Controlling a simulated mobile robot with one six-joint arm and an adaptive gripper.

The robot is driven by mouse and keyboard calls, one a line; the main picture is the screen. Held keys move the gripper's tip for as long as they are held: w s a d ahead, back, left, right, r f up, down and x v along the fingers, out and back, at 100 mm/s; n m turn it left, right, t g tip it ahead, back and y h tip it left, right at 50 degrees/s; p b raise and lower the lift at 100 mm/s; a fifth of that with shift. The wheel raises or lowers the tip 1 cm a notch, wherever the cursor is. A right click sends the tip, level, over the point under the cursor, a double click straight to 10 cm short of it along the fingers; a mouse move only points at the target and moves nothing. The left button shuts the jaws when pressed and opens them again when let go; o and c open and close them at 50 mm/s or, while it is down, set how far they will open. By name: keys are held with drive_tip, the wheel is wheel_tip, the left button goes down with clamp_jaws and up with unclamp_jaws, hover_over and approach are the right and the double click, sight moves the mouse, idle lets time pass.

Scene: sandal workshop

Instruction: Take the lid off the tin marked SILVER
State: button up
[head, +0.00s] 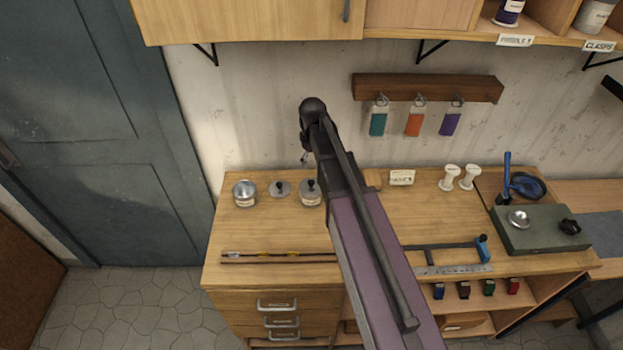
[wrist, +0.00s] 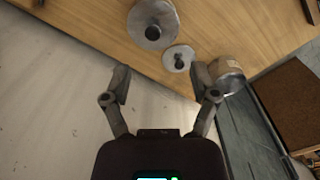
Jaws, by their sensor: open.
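My gripper (wrist: 164,82) is open and empty; its fingers point toward the bench in the wrist view. In the head view the arm hides most of it. A tin with a knobbed lid on (head: 310,193) stands nearest my arm; it also shows at the top of the wrist view (wrist: 153,24). A loose-looking knobbed lid (head: 280,189) lies flat beside it, also in the wrist view (wrist: 179,58), just beyond the fingertips. A tin without a lid (head: 245,193) stands at the left; my right finger overlaps its edge in the wrist view (wrist: 227,78). The tin labels are too small to read.
The bench (head: 250,235) is clear in front of the tins, up to a thin rod (head: 270,257). A wall rack (head: 428,87) with hanging tags is behind.

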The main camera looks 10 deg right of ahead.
drive_tip(key=w, duration=0.1)
drive_tip(key=w+r+n, duration=0.1)
drive_tip(key=shift+w+r+p, duration=0.15)
drive_tip(key=shift+w+p, duration=0.15)
drive_tip(key=shift+w, duration=0.05)
drive_tip(key=b, duration=0.9)
hover_over(311, 182)
drive_tip(key=f, duration=0.8)
drive_tip(key=shift+w+f, duration=0.2)
drive_tip(key=shift+f, duration=0.1)
drive_tip(key=shift+f, duration=0.15)
drive_tip(key=shift+s+f+b, duration=0.15)
drive_tip(key=shift+f+b, duration=2.3)
clamp_jaws()
